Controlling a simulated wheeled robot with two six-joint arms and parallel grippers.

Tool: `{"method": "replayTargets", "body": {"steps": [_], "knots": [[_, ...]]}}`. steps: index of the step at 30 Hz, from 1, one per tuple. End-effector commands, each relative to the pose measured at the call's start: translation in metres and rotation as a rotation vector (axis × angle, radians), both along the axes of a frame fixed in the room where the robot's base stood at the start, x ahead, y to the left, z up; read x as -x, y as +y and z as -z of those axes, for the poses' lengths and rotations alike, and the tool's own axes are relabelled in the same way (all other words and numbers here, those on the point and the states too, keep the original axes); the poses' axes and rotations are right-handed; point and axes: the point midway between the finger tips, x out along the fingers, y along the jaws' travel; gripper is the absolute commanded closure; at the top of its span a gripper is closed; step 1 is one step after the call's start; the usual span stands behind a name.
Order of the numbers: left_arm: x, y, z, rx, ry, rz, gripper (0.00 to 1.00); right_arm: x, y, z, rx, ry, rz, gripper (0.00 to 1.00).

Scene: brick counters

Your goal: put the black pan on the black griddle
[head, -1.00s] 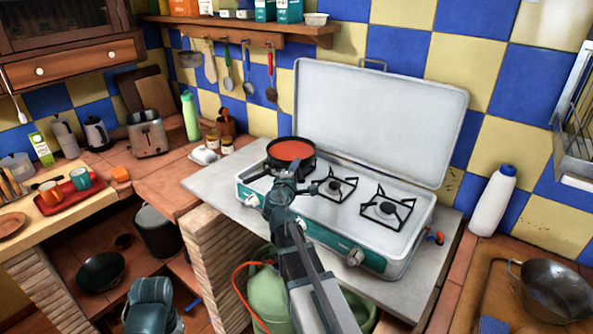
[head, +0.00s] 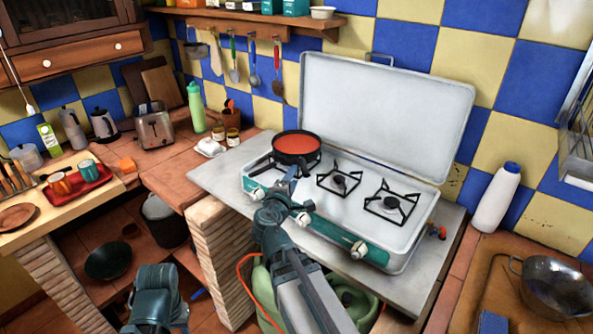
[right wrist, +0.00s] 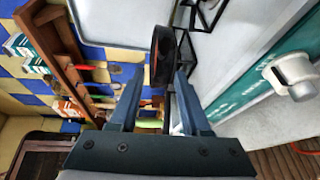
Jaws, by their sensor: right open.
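The black pan (head: 297,158), with a red inside, sits on the left burner of the camping stove. It also shows edge-on in the right wrist view (right wrist: 155,62). My right gripper (head: 289,180) is at the near side of the pan, open. In the right wrist view, a thin dark piece, seemingly the pan's handle (right wrist: 168,110), lies between the open fingers (right wrist: 159,88). I see no flat plate that is clearly the black griddle; black wire grates stand on the middle burner (head: 340,182) and right burner (head: 391,206).
The stove's raised white lid (head: 385,115) stands behind the burners. A white bottle (head: 495,198) and a metal wok (head: 553,288) are on the right. A toaster (head: 155,128) and a red tray (head: 80,187) are on the left. Utensils hang behind.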

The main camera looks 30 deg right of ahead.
Motion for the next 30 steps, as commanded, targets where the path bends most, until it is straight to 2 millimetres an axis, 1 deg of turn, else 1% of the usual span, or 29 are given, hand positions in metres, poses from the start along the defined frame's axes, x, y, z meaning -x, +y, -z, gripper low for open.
{"method": "replayTargets", "body": {"steps": [1, 4, 14, 17, 18, 20, 21, 23, 24, 26, 27, 29, 30], "knots": [[0.000, 0.000, -0.001, 0.000, 0.000, 0.000, 0.53, 0.005, 0.004, -0.001, 0.000, 0.000, -0.001, 0.53], [0.000, 0.000, -0.002, 0.000, 0.000, 0.000, 0.53, 0.008, 0.007, -0.002, 0.001, 0.001, 0.000, 0.53], [0.000, 0.000, -0.001, 0.000, 0.000, 0.000, 0.53, 0.009, 0.009, -0.001, -0.006, 0.000, 0.003, 0.53], [0.000, 0.000, -0.001, 0.000, 0.000, 0.000, 0.53, 0.012, 0.018, 0.011, -0.083, 0.001, 0.027, 0.53], [0.000, 0.000, -0.001, 0.000, 0.000, 0.000, 0.53, 0.016, 0.025, 0.021, -0.145, 0.005, 0.049, 0.53], [0.000, 0.000, -0.001, 0.000, 0.000, 0.000, 0.53, 0.024, 0.042, 0.043, -0.269, 0.023, 0.093, 0.53], [0.000, 0.000, -0.001, 0.000, 0.000, 0.000, 0.53, 0.031, 0.057, 0.061, -0.366, 0.046, 0.129, 0.53], [0.000, 0.000, -0.001, 0.000, 0.000, 0.000, 0.53, 0.046, 0.086, 0.089, -0.515, 0.100, 0.185, 0.53], [0.000, 0.000, -0.001, 0.000, 0.000, 0.000, 0.53, 0.057, 0.107, 0.108, -0.611, 0.146, 0.223, 0.53], [0.000, 0.000, -0.001, 0.000, 0.000, 0.000, 0.53, 0.077, 0.142, 0.133, -0.741, 0.229, 0.277, 0.53], [0.000, 0.000, -0.002, 0.000, 0.000, 0.000, 0.53, 0.092, 0.165, 0.147, -0.818, 0.291, 0.311, 0.53], [0.000, 0.000, -0.002, 0.000, 0.000, 0.000, 0.53, 0.114, 0.198, 0.164, -0.916, 0.387, 0.356, 0.53], [0.000, 0.000, -0.002, 0.000, 0.000, 0.000, 0.53, 0.129, 0.218, 0.172, -0.968, 0.450, 0.382, 0.53]]}}
